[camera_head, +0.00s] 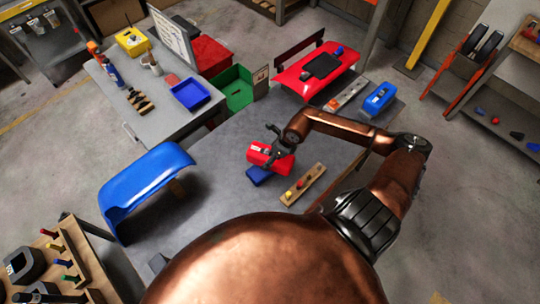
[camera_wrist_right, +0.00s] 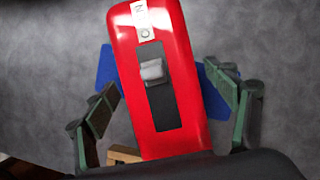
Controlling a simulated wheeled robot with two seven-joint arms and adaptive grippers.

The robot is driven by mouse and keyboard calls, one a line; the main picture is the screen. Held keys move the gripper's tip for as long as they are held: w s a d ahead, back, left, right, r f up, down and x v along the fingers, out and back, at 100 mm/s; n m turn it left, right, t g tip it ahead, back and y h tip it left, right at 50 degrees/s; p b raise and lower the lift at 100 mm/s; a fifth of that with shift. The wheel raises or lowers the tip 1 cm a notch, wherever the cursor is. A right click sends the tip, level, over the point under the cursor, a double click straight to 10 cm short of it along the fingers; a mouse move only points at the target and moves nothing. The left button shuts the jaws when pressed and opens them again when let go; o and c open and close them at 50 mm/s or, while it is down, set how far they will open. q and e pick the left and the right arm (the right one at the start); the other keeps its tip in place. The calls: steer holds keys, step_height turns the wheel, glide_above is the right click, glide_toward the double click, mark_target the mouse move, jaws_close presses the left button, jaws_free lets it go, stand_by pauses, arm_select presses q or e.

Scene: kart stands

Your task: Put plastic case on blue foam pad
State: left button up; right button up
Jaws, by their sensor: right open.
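The red plastic case (camera_head: 268,154) has a grey handle on a black strip and a white label. It lies over the blue foam pad (camera_head: 258,177) on the grey table. In the right wrist view the case (camera_wrist_right: 187,105) covers the pad's middle, and blue shows on both sides of it (camera_wrist_right: 106,68). I cannot tell whether the case rests fully on the pad. My right gripper (camera_head: 273,143) is at the case; in the wrist view its open fingers (camera_wrist_right: 170,105) stand on either side, apart from the case. My left gripper is not in view.
A wooden block with coloured pegs (camera_head: 304,184) lies right of the pad. A blue curved panel (camera_head: 145,182) stands at the table's left. A blue case (camera_head: 379,98) and a red panel (camera_head: 308,78) are at the back. Bare table (camera_head: 222,160) lies left of the case.

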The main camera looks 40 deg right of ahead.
steer(key=b+v, duration=0.1)
steer(key=v, duration=1.1)
steer(key=shift+d+r, duration=0.1)
